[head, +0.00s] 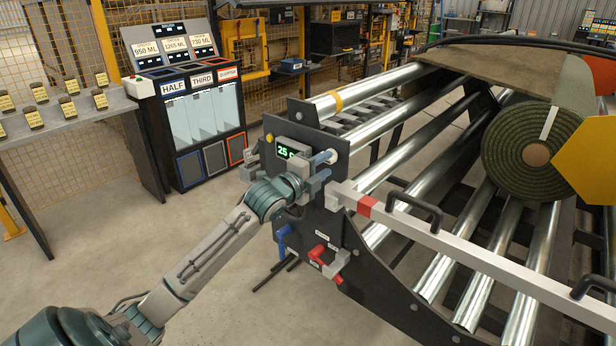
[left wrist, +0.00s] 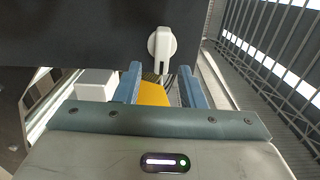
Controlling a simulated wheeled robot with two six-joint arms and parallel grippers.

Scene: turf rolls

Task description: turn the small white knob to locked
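The small white knob (left wrist: 161,44) is on the dark panel in the left wrist view. It has a round base and a narrow lever that points down in that picture. In the head view the knob (head: 331,156) shows partly, on the dark end plate beside the green display. My left gripper (left wrist: 160,76) has its two blue-grey fingers apart, with nothing held between them. The knob lies just ahead of the fingertips, roughly between them. In the head view my left gripper (head: 320,167) is close to the plate and hides part of the knob. My right gripper is out of view.
The machine's end plate (head: 365,270) carries a green display (head: 286,151), a blue lever (head: 282,238) and red handles (head: 318,252). A white bar (head: 450,245) with black handles crosses in front of the rollers. A turf roll (head: 515,150) lies on them.

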